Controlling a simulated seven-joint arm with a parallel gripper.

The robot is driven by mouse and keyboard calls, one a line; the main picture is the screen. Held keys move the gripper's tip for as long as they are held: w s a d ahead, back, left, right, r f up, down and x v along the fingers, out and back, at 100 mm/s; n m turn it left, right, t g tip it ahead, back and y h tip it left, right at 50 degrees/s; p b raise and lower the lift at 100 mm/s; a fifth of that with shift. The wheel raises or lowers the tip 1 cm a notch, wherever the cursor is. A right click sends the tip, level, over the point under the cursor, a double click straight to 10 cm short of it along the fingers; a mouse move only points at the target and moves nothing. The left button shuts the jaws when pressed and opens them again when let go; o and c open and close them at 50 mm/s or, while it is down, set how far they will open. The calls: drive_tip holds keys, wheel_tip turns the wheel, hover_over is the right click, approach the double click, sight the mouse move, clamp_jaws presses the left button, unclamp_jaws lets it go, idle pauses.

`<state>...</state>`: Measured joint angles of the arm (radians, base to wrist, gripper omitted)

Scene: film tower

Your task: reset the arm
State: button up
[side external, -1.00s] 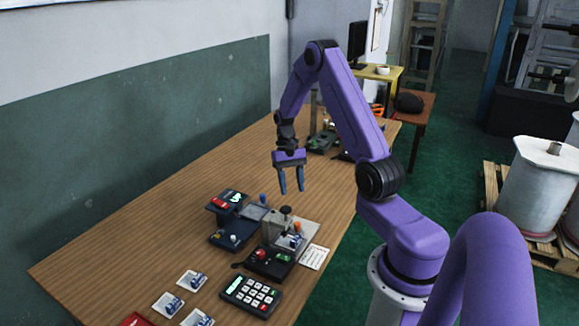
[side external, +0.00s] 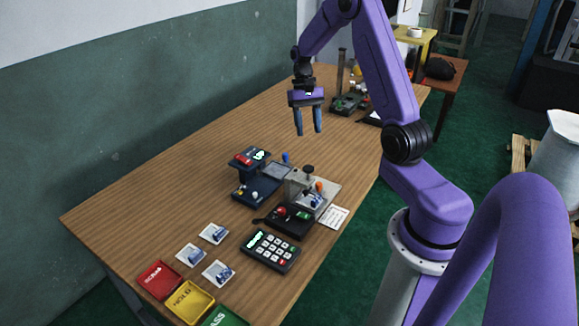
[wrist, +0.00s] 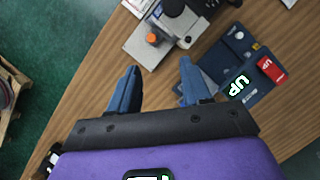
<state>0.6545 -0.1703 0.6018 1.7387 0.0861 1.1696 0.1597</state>
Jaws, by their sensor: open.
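My purple arm reaches over the wooden table. My gripper (side external: 308,122) hangs with its blue fingers pointing down, well above the table top and beyond the devices in the side view. It is open and nothing is between its fingers. In the wrist view my gripper (wrist: 158,88) shows two spread blue fingers with bare wood between them.
A dark blue device (side external: 257,180), a grey fixture (side external: 312,188), a black control box (side external: 290,219) and a keypad (side external: 271,249) stand on the table. White cards (side external: 214,234) and red (side external: 158,280) and yellow (side external: 190,301) trays are at the near end.

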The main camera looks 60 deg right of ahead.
drive_tip(key=s+a+r+n+h, duration=0.1)
drive_tip(key=s+a+r+n, duration=0.15)
drive_tip(key=a, duration=0.45)
drive_tip(key=s+a+r+n+t+h, duration=0.1)
drive_tip(key=a+r+n, duration=0.1)
drive_tip(key=a+n, duration=0.35)
drive_tip(key=s+a+r+n+h, duration=0.1)
drive_tip(key=s+a+r+n, duration=0.1)
drive_tip(key=a, duration=0.6)
drive_tip(key=s+a+n+t, duration=0.1)
drive_tip(key=s+a+n, duration=0.2)
drive_tip(key=s, duration=0.6)
drive_tip(key=s+a+r+n+t, duration=0.1)
drive_tip(key=s+a+n, duration=0.2)
drive_tip(key=s+n, duration=0.4)
drive_tip(key=shift+s+a+r+n+y, duration=0.2)
drive_tip(key=shift+s+a+n+y, duration=0.15)
drive_tip(key=shift+s, duration=0.9)
